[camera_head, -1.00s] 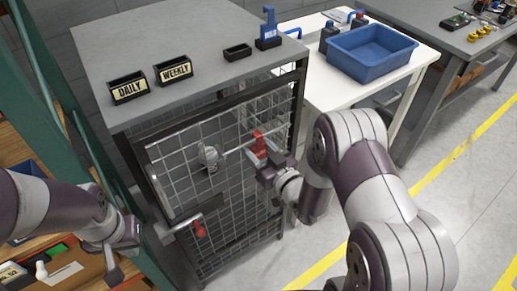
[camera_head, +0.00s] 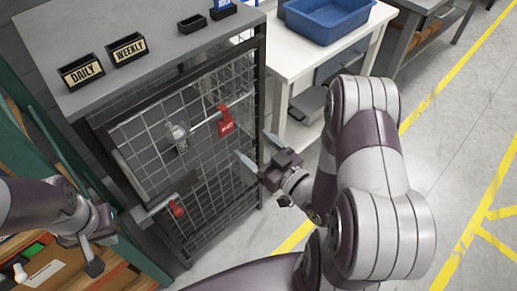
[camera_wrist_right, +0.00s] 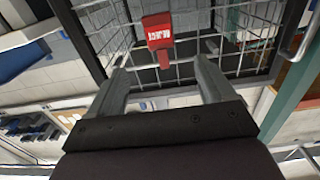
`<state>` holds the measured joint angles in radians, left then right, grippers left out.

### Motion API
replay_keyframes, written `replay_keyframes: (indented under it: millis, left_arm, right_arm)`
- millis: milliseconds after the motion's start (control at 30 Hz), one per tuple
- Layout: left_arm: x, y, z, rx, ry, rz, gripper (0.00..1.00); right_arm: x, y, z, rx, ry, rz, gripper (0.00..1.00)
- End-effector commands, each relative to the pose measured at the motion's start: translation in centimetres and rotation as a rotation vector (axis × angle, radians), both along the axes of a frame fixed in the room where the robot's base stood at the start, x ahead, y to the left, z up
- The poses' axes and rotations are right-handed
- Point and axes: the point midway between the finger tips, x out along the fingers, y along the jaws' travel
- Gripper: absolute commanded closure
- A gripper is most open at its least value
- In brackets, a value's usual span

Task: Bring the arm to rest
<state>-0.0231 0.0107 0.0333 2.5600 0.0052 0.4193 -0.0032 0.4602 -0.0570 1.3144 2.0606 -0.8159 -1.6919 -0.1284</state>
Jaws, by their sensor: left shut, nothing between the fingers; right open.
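My right gripper (camera_head: 258,153) is open and empty in front of the mesh cage door, to the right of and below a red tag (camera_head: 226,121). In the right wrist view its two fingers (camera_wrist_right: 161,82) stand apart, with the red tag (camera_wrist_right: 158,32) hanging beyond them on the mesh, clear of both. My right arm (camera_head: 365,150) reaches in from the lower right. My left gripper (camera_head: 94,262) is shut and empty at the lower left, near the green frame.
The grey cabinet (camera_head: 150,20) has a mesh door with a pale cylinder (camera_head: 179,137) and a red-ended handle (camera_head: 177,207). DAILY (camera_head: 82,72) and WEEKLY (camera_head: 128,48) bins stand on top. A blue tub (camera_head: 325,18) sits on a white table. Floor at right is clear.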

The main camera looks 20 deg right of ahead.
Motion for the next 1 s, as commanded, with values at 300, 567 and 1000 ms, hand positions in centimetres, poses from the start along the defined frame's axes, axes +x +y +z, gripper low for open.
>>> replay_keyframes:
  millis: [300, 567, 1000]
  left_arm:
    - [0.0, 0.0, 0.6, 0.0, 0.0, 0.0, 1.0]
    - [0.0, 0.0, 5.7, 0.0, 0.0, 0.0, 1.0]
    - [0.0, 0.0, 8.9, 0.0, 0.0, 0.0, 1.0]
  right_arm:
    - [-0.2, -0.4, 0.2, -0.039, 0.049, 0.003, 0.18]
    - [2.5, -3.6, 1.9, -0.34, 0.692, -0.146, 0.18]
    - [-8.2, -0.2, 8.4, -0.265, 1.432, -0.264, 0.18]
